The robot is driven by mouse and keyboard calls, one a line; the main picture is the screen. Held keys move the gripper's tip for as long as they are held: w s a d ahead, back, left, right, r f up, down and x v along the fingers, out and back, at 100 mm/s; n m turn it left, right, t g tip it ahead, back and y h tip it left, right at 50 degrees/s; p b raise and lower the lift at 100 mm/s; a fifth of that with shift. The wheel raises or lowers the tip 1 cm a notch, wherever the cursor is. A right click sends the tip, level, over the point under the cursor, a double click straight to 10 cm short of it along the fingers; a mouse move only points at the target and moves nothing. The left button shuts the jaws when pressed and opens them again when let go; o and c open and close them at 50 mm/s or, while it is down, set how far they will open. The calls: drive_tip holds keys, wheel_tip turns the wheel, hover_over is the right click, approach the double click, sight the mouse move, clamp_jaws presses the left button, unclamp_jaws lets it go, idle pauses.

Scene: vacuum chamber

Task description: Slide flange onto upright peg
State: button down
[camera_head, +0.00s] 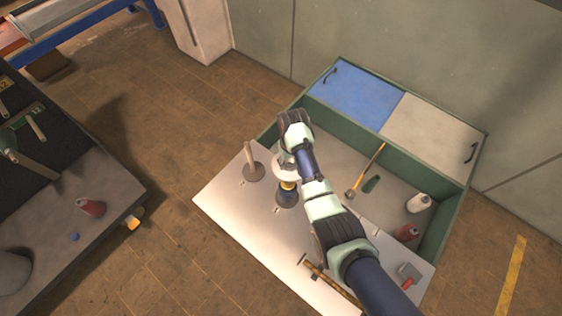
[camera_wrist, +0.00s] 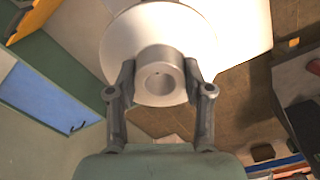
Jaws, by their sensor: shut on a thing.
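The flange (camera_wrist: 192,35) is a pale grey disc with a short hollow hub. In the wrist view, my gripper (camera_wrist: 160,72) is shut on the hub, one finger on each side, and the hub's open bore faces the camera. In the head view, the flange (camera_head: 285,164) is held above the white tabletop, partly covered by my wrist. The upright peg (camera_head: 250,156) stands on a dark round base just left of the flange, apart from it. The peg cannot be made out in the wrist view.
A second dark round base (camera_head: 286,199), with a yellow-banded piece, lies below the flange. The white tabletop (camera_head: 222,198) is clear at left. A green-walled bin (camera_head: 437,228) at right holds bottles and a long-handled tool. A hammer (camera_head: 335,283) lies near the front edge.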

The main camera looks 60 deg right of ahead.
drive_tip(key=shift+r+p, duration=0.2)
drive_tip(key=shift+p, duration=0.2)
wheel_tip(320, 180, down, 6)
drive_tip(key=b, duration=0.4)
drive_tip(key=shift+p, duration=0.35)
idle(1.3)
drive_tip(key=shift+f, duration=0.1)
drive_tip(key=shift+f+b, duration=2)
drive_tip(key=shift+f, duration=0.45)
drive_tip(key=shift+f+b, duration=1.7)
drive_tip(key=shift+f, duration=0.4)
drive_tip(key=shift+c, duration=1.9)
unclamp_jaws()
